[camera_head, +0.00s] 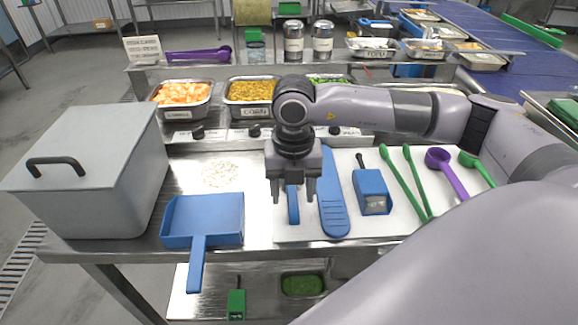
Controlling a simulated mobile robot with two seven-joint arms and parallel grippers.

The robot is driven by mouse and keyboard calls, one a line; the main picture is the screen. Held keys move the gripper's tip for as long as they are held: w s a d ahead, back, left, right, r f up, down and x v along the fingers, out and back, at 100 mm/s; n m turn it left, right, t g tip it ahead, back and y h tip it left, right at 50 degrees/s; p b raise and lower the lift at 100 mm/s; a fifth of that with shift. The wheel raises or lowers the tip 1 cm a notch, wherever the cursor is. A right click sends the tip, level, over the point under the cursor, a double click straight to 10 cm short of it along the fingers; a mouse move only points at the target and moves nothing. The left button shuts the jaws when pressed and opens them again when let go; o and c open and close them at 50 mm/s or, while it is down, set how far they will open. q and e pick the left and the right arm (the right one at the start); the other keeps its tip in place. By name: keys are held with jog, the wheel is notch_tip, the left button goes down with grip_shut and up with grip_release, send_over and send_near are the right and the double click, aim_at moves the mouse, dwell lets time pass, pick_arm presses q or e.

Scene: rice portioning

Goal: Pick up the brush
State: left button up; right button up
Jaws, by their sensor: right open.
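My right gripper (294,196) hangs pointing down over the white board, with its two fingers apart. A narrow blue handle-like piece (293,213), possibly the brush, shows between and below the fingers. The gripper hides its upper part, and I cannot tell if the fingers touch it. A longer, flat blue tool (334,212) lies just right of it on the board. A blue dustpan (203,218) lies on the steel table to the left, its handle toward the front edge. My left gripper is out of view.
Scattered rice grains (221,174) lie behind the dustpan. A grey lidded box (95,175) stands at the left. Right of the gripper are a blue box-like device (371,192), green utensils (404,182) and a purple ladle (447,172). Food pans (252,108) line the back.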

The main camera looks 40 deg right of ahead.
jog(key=shift+f, duration=0.7)
jog(key=c, duration=1)
jog(key=shift+c, duration=0.3)
jog(key=shift+r, duration=0.1)
notch_tip(320, 180, up, 26)
jog(key=p, duration=0.4)
jog(key=shift+p, duration=0.4)
